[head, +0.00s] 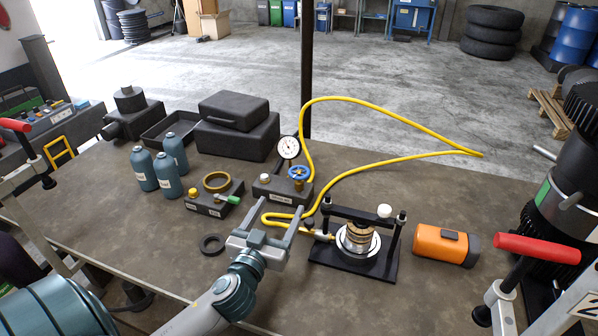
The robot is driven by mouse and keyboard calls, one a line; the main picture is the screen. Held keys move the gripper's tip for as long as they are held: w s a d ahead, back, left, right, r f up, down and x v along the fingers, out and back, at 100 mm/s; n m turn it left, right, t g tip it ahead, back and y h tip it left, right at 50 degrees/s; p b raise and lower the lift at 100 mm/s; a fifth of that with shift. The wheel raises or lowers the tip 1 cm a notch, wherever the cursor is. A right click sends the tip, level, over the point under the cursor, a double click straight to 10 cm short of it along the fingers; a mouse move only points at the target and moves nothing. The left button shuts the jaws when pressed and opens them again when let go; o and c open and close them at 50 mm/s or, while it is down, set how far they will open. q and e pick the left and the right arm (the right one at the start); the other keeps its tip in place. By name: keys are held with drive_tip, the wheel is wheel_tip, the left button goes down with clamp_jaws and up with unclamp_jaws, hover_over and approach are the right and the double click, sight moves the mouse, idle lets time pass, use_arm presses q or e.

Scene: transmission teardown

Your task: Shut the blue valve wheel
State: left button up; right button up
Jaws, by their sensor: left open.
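The blue valve wheel (299,172) sits on top of a dark manifold block (270,188) with a white label, at the middle of the bench. A round white pressure gauge (288,147) stands just behind and left of the wheel. A yellow hose (392,116) runs out from beside the block in a wide loop. My left gripper (278,208) is open, its two grey fingers apart and pointing toward the block from the near side. It is short of the wheel and I see nothing held in it. My right gripper is not in view.
A black press frame (353,268) with a stacked metal part stands right of the gripper, beside an orange cylinder (446,245). A black ring (212,244) lies left of the gripper. Teal bottles (167,174) and black cases (236,132) stand behind left. The bench's right rear is mostly clear.

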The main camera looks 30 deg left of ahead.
sight(299, 171)
use_arm(q)
drive_tip(key=p+x, duration=0.5)
drive_tip(key=x, duration=1)
drive_tip(key=shift+w+a+r+p, duration=0.1)
drive_tip(key=shift+w+r+p, duration=0.1)
drive_tip(key=shift+p, duration=0.1)
drive_tip(key=shift+w+a+f, duration=0.1)
drive_tip(key=shift+w+f, duration=0.1)
drive_tip(key=shift+w, duration=0.3)
drive_tip(key=c, duration=1.1)
drive_tip(key=shift+o, duration=0.2)
